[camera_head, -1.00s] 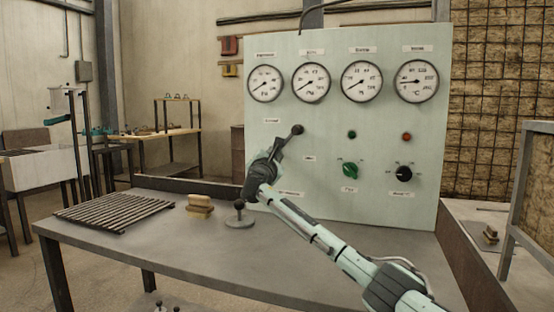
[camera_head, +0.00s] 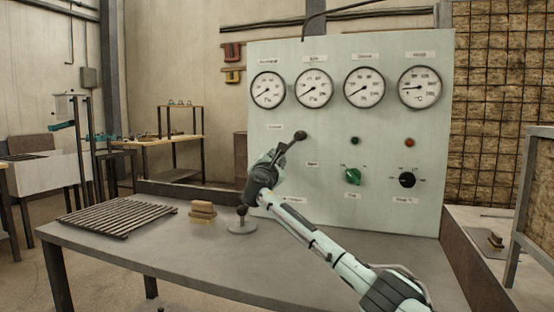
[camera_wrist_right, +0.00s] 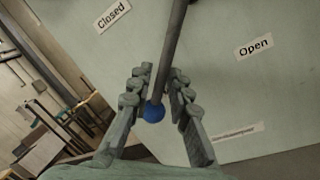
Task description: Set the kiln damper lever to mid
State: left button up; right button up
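The damper lever is a dark rod (camera_head: 287,149) on the pale green panel (camera_head: 330,220). It slants down-left from a dark round end (camera_head: 300,135) to my right gripper (camera_head: 268,165), which hides its lower part. In the right wrist view the grey rod (camera_wrist_right: 176,45) ends in a blue ball (camera_wrist_right: 154,112). The ball lies between the two fingers of my right gripper (camera_wrist_right: 161,80), with a visible gap on the left side. The "Closed" label (camera_wrist_right: 112,15) is left of the rod and the "Open" label (camera_wrist_right: 254,46) right of it. My left gripper is out of view.
The panel has several gauges (camera_head: 312,88) above, a green knob (camera_head: 353,176) and a black knob (camera_head: 407,180). On the grey table (camera_head: 190,262) lie a slatted rack (camera_head: 122,215), small blocks (camera_head: 203,212) and a round-based stand with a knob (camera_head: 242,226).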

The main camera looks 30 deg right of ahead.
jog(key=v, duration=0.7)
jog(key=shift+s+a, duration=0.15)
jog(key=shift+s, duration=0.05)
dwell(0.3)
